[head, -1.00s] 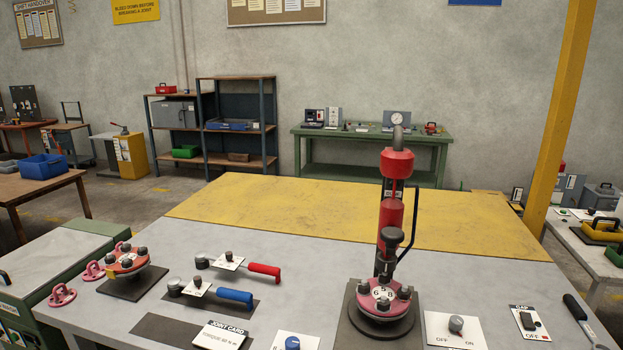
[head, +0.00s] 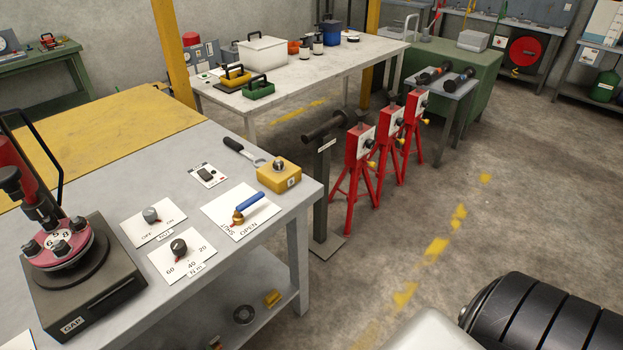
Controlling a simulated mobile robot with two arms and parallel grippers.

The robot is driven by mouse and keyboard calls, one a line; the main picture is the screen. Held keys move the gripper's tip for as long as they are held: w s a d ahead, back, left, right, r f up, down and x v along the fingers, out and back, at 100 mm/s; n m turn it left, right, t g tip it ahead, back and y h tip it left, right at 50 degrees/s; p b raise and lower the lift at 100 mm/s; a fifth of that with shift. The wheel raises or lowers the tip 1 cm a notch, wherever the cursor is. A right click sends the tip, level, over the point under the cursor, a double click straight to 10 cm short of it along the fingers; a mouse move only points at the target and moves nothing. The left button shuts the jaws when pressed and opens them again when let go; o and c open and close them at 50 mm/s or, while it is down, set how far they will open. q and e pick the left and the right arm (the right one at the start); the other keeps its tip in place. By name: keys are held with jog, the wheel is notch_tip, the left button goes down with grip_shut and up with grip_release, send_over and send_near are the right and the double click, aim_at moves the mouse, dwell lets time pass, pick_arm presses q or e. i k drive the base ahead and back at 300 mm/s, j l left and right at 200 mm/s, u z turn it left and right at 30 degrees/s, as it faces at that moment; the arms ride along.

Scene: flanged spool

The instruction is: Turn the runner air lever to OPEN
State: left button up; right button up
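The runner air lever (head: 250,207) has a blue handle on a brass valve body. It sits on a white plate (head: 262,222) near the right corner of the grey workbench. The plate reads SHUT at its lower left and OPEN to the right of that. The blue handle points to the upper right, away from the words. A small red mark at the brass hub lies nearer SHUT, but its exact direction is too small to tell. Neither of my grippers is in view.
A dial plate in N m (head: 182,255), an OFF/ON knob plate (head: 153,222), a yellow box (head: 279,175) and a dark-handled wrench (head: 244,151) are near the lever. The red press (head: 40,215) stands at left. Red stands (head: 357,165) stand beyond the bench's right edge.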

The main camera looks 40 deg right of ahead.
aim_at(238, 218)
jog(key=l+z, duration=0.1)
jog(key=z, duration=0.6)
